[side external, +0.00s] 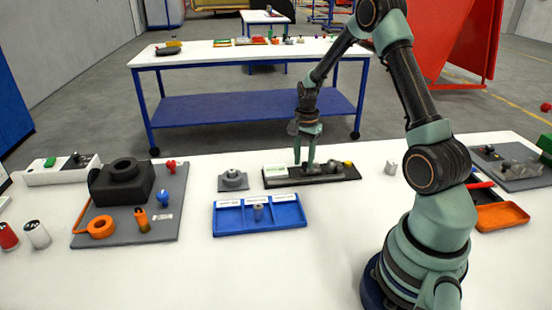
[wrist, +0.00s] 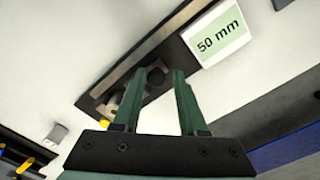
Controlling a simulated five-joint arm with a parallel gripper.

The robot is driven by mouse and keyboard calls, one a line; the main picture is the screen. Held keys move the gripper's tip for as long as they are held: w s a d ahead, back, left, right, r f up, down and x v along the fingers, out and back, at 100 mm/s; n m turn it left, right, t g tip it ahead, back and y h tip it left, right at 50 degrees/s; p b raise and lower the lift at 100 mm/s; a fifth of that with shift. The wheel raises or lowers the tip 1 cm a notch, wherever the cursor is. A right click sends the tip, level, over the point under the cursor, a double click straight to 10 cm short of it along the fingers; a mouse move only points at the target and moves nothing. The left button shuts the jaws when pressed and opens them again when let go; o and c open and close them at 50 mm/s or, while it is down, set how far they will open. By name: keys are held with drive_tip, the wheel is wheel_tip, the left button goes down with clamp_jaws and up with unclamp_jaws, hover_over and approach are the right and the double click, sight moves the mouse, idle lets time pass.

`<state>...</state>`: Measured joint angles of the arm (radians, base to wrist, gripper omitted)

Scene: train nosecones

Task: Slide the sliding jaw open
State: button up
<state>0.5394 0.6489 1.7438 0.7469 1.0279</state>
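A dark, long fixture (side external: 282,183) lies on the white table, with a white label block at its left end. The block reads "50 mm" in the wrist view (wrist: 221,36). Grey metal parts (side external: 332,167) stand on the fixture right of my gripper; which of them is the sliding jaw I cannot tell. My gripper (side external: 309,163) points down over the fixture, its two green fingers apart. Contact cannot be told.
A blue tray (side external: 232,228) with white labels stands in front of the fixture. A round grey part (side external: 233,181) sits to its left. A grey mat (side external: 165,225) with a black block lies farther left.

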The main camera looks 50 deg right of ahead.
sight(304, 164)
wheel_tip(304, 164, up, 12)
idle(0.6)
drive_tip(key=s+a+r+n+t, duration=0.2)
drive_tip(key=s+a+r+n, duration=0.1)
drive_tip(key=a+n, duration=0.3)
drive_tip(key=s+a+r+n+t, duration=0.1)
drive_tip(key=s+a+r+n, duration=0.2)
drive_tip(key=a+n, duration=0.3)
drive_tip(key=s+a+r+n+t, duration=0.2)
drive_tip(key=a+n, duration=0.4)
drive_tip(key=a, duration=0.4)
drive_tip(key=shift+s+a+r+t, duration=0.25)
drive_tip(key=shift+s+r+t, duration=0.05)
drive_tip(key=shift+s+r, duration=0.3)
